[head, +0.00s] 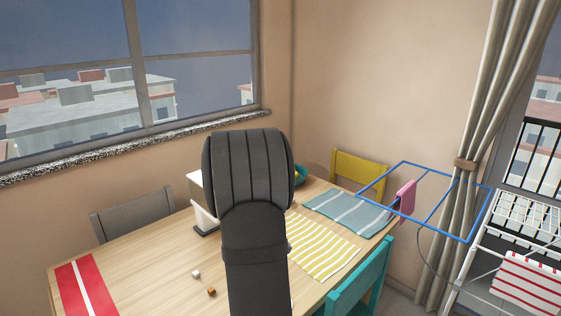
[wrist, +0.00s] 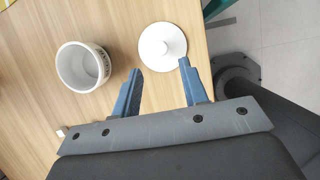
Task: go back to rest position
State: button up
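My gripper (wrist: 160,68) shows in the wrist view with its two blue fingers apart and nothing held between them. It points down over the wooden table. A round white lid-like piece (wrist: 160,44) with a knob lies just beyond the fingertips. A white round pot (wrist: 72,72) with dark lettering on its rim stands to the left of the fingers. In the head view my dark arm fills the middle, and the gripper is hidden behind it.
The wooden table (head: 150,248) carries a red striped cloth (head: 84,290), two small cubes (head: 211,292), a yellow striped cloth (head: 322,248) and a blue-grey cloth (head: 350,211). Chairs stand around it. A blue frame (head: 440,233) with a pink cloth (head: 404,198) is at right.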

jog(key=x, duration=0.7)
jog(key=shift+f, duration=0.15)
jog(key=shift+r, duration=1.3)
